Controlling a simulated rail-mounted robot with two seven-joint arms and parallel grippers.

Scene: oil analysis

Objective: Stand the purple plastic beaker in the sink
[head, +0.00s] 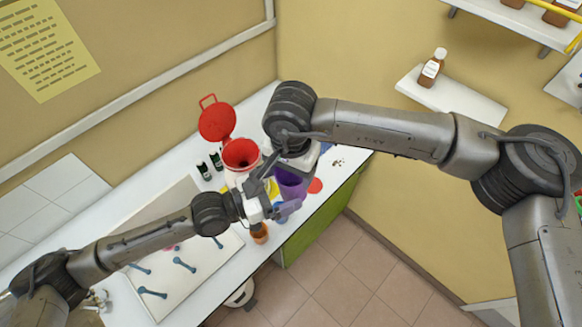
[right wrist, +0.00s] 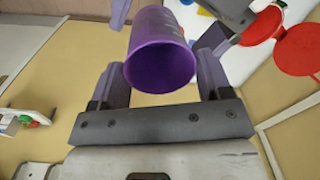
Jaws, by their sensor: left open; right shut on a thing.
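The purple plastic beaker (head: 291,185) is at the right end of the white bench in the head view, below my right gripper (head: 297,163). In the right wrist view the beaker (right wrist: 160,68) sits between both fingers of my right gripper (right wrist: 163,50), which is shut on it; its round mouth faces the camera. My left gripper (head: 279,200) is open close beside the beaker; whether it touches cannot be told. I cannot make out the sink; a small metal fitting, perhaps a tap (head: 97,299), shows at lower left, partly behind my left arm.
A red bin with its lid open (head: 241,153) and small dark bottles (head: 204,171) stand behind the grippers. An orange cup (head: 259,233) is near the front edge. A white board with blue pegs (head: 200,268) lies along the bench, partly under my left arm.

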